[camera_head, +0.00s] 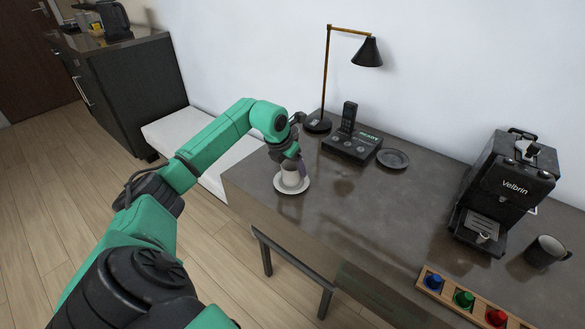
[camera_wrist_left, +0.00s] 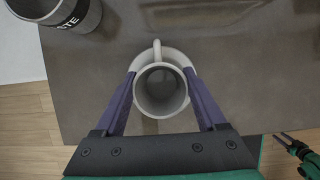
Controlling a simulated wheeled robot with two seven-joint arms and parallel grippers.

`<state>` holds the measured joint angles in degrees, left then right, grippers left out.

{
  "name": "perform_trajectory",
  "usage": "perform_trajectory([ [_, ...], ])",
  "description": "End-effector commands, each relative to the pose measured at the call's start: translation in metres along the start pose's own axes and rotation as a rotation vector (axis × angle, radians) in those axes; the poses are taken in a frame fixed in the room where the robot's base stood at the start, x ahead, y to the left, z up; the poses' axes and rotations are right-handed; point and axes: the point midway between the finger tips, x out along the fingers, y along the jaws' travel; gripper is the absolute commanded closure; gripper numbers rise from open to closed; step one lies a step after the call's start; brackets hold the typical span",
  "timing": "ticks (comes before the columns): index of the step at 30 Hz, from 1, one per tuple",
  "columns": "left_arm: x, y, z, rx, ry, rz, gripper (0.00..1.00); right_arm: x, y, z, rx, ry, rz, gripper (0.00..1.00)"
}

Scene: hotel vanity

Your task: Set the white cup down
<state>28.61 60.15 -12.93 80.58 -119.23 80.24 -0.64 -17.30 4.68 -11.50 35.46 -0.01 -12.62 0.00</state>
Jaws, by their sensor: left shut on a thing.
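The white cup (camera_head: 290,178) is upright over a white saucer (camera_head: 291,189) near the left end of the dark vanity counter (camera_head: 345,205). I cannot tell whether the cup's base touches the saucer. My left gripper (camera_head: 291,160) is shut on the cup from above. In the left wrist view, its purple fingers (camera_wrist_left: 160,95) press on opposite sides of the cup (camera_wrist_left: 160,92), with the handle pointing to the picture's top. My right gripper (camera_wrist_left: 281,137) shows small at the lower right there, away from the cup; its jaw state is unclear.
A black lamp (camera_head: 368,52), a black phone set (camera_head: 351,148) and a dark saucer (camera_head: 393,158) stand at the back. A coffee machine (camera_head: 505,190), dark mug (camera_head: 545,251) and pod rack (camera_head: 475,299) are right. The middle counter is clear.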

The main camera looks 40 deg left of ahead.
Motion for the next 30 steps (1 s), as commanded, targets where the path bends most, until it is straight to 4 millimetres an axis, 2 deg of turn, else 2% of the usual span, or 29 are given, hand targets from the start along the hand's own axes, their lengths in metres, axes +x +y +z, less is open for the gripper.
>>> perform_trajectory([
  [9,0.007,0.001,-0.003,0.000,-0.001,0.001,0.89,0.002,-0.001,-0.002,0.000,0.003,-0.001,0.50],
  [10,0.007,0.001,-0.003,0.000,-0.001,0.001,0.23,0.002,-0.001,-0.002,0.000,0.003,-0.001,0.50],
  [12,0.006,0.000,-0.003,0.000,-0.001,0.001,0.00,0.001,-0.001,-0.002,0.000,0.004,-0.001,0.50],
  [18,0.006,0.000,-0.002,0.000,0.000,0.000,0.00,0.001,-0.002,-0.003,0.001,0.004,-0.002,0.50],
  [22,-0.003,0.001,-0.001,0.000,-0.002,0.003,0.00,0.000,-0.002,-0.003,0.001,0.005,-0.002,0.50],
  [26,-0.032,0.002,-0.001,0.003,-0.003,0.005,0.00,0.001,-0.002,-0.003,0.002,0.005,-0.002,0.50],
  [30,-0.071,0.002,-0.001,0.001,-0.003,0.006,0.00,0.003,-0.002,-0.003,0.002,0.005,-0.002,0.50],
])
